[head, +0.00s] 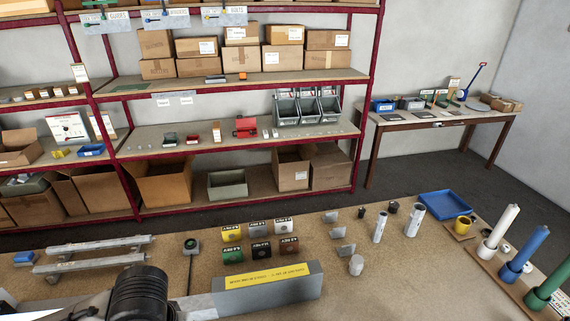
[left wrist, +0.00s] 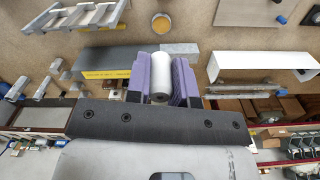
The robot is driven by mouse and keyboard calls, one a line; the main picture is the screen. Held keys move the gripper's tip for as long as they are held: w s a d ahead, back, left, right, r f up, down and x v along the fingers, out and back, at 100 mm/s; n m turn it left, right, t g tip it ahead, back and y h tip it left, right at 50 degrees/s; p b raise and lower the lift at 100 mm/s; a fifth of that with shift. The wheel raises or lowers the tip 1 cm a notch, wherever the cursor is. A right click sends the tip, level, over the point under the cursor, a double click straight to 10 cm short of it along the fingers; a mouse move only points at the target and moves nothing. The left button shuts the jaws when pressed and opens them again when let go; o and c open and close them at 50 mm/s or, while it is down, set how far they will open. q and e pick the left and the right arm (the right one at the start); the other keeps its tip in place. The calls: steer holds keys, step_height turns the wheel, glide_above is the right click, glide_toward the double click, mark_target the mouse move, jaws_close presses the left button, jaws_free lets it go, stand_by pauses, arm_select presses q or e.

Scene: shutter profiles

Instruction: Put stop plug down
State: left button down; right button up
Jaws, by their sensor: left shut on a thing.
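In the left wrist view my left gripper (left wrist: 160,72) has purple fingers on both sides of a pale, roll-shaped piece with a dark hole in its end, which I take to be the stop plug (left wrist: 158,68). The fingers are shut on it. Behind it lies a grey bar with a yellow label (left wrist: 105,62); I cannot tell the gap between plug and bar or tabletop. In the head view the same grey bar (head: 312,288) lies at the front of the bench, and a dark part of my left arm shows at lower left, its fingers hidden. My right gripper is not in view.
The brown bench (head: 400,285) has bare room right of the bar. Metal rails (head: 90,262) lie at left. Shelves stand behind.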

arm_select(q)
steer(key=r+p, duration=0.1)
steer(key=s+r+p, duration=0.1)
steer(key=r, duration=0.1)
steer(key=r+p, duration=0.1)
steer(key=shift+s+r+p, duration=0.25)
steer(key=shift+s+p, duration=0.05)
steer(key=shift+s, duration=0.1)
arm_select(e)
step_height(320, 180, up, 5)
